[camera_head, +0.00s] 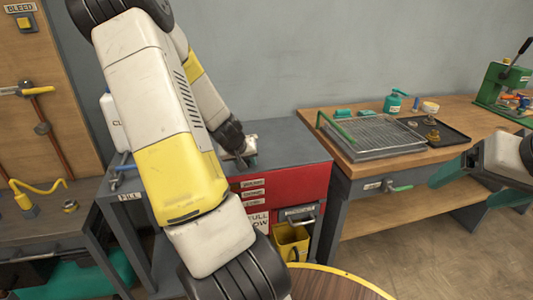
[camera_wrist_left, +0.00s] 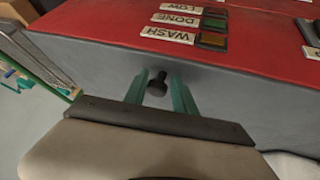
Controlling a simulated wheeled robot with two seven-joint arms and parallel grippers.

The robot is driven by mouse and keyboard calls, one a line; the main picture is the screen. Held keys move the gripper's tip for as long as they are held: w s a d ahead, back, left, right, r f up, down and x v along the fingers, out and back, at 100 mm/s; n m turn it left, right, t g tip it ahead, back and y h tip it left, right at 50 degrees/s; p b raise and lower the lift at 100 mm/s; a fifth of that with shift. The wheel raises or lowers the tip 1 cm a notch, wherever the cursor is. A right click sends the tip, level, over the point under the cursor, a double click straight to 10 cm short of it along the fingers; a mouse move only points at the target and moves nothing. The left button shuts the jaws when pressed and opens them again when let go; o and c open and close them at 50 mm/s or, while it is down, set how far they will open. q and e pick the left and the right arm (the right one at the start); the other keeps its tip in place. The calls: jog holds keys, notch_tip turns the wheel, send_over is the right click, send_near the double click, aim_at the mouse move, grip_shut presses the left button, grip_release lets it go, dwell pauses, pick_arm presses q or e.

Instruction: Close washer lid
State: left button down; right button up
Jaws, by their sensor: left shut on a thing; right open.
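The washer (camera_head: 258,188) has a red front and a grey top and stands at the middle of the head view. Its red panel with WASH, DONE and LOW labels shows in the left wrist view (camera_wrist_left: 240,30). The grey lid surface (camera_head: 290,147) looks about level, but my left arm hides part of it. A black knob (camera_wrist_left: 157,84) stands on the grey surface, between the green fingers of my left gripper (camera_wrist_left: 160,96). That gripper is shut on the knob; in the head view its fingertips are hard to make out. My right gripper (camera_head: 475,178) is open and empty at the right.
A wooden bench (camera_head: 400,162) right of the washer holds a wire rack (camera_head: 372,135), a dark tray (camera_head: 440,133) and a green press (camera_head: 502,85). A yellow bucket (camera_head: 290,243) sits below the washer. A round wooden top (camera_head: 330,285) is at the front. A dark bench (camera_head: 50,225) stands left.

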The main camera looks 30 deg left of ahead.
pick_arm(q)
jog(key=shift+s+d+f, duration=0.25)
jog(key=shift+s+f, duration=0.35)
jog(key=shift+f, duration=0.25)
jog(key=c, duration=1.1)
grip_release()
jog(key=shift+r, duration=0.7)
jog(key=v, duration=0.4)
jog(key=w+v, duration=0.1)
jog(key=v, duration=0.2)
jog(key=shift+s+a+r, duration=0.1)
jog(key=shift+a+r, duration=0.15)
jog(key=shift+r, duration=0.2)
